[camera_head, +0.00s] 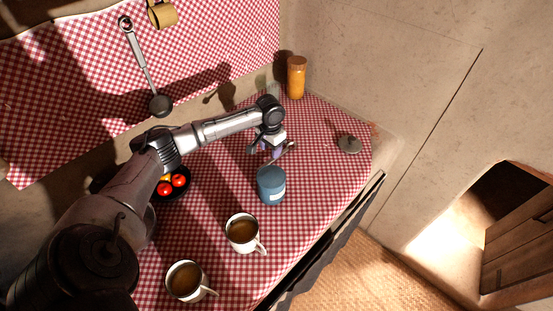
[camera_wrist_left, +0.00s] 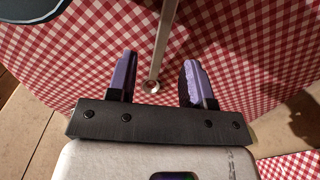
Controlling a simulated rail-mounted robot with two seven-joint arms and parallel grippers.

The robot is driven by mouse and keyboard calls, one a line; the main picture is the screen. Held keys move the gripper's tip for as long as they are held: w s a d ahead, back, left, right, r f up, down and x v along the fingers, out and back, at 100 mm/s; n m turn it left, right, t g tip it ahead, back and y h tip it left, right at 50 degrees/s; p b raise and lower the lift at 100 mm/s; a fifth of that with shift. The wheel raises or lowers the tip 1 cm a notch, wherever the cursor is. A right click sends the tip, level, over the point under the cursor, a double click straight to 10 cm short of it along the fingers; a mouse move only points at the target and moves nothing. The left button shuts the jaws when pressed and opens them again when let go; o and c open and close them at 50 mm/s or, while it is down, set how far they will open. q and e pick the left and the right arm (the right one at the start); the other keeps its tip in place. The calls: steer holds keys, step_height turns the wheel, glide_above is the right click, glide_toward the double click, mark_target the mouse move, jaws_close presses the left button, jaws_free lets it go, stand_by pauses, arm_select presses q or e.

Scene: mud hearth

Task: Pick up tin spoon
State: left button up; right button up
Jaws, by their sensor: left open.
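The tin spoon (camera_head: 288,148) lies on the red-and-white checked counter cloth. Its bowl is hard to make out beside my gripper. In the left wrist view its thin metal handle (camera_wrist_left: 163,48) runs down from the top edge and its end lies between my fingers. My left gripper (camera_head: 264,154) is open over the spoon. In the left wrist view the two purple finger pads (camera_wrist_left: 157,78) stand apart on either side of the handle, with nothing clamped between them. I cannot tell the exact height above the cloth. My right gripper is not in view.
A blue canister (camera_head: 271,186) stands close in front of my left gripper. Two filled cups (camera_head: 242,234) (camera_head: 185,281) stand nearer. A black bowl with red fruit (camera_head: 172,188) is left, an orange jar (camera_head: 297,78) behind, and a grey lid (camera_head: 348,144) right. A ladle (camera_head: 145,70) hangs on the wall.

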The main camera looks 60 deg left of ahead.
mark_target(270, 161)
arm_select(q)
steer(key=shift+f, duration=0.65)
steer(key=shift+f+b, duration=0.3)
steer(key=shift+f, duration=0.2)
step_height(270, 161, down, 4)
steer(key=shift+a+f+b, duration=0.15)
steer(key=shift+b, duration=0.65)
jaws_close()
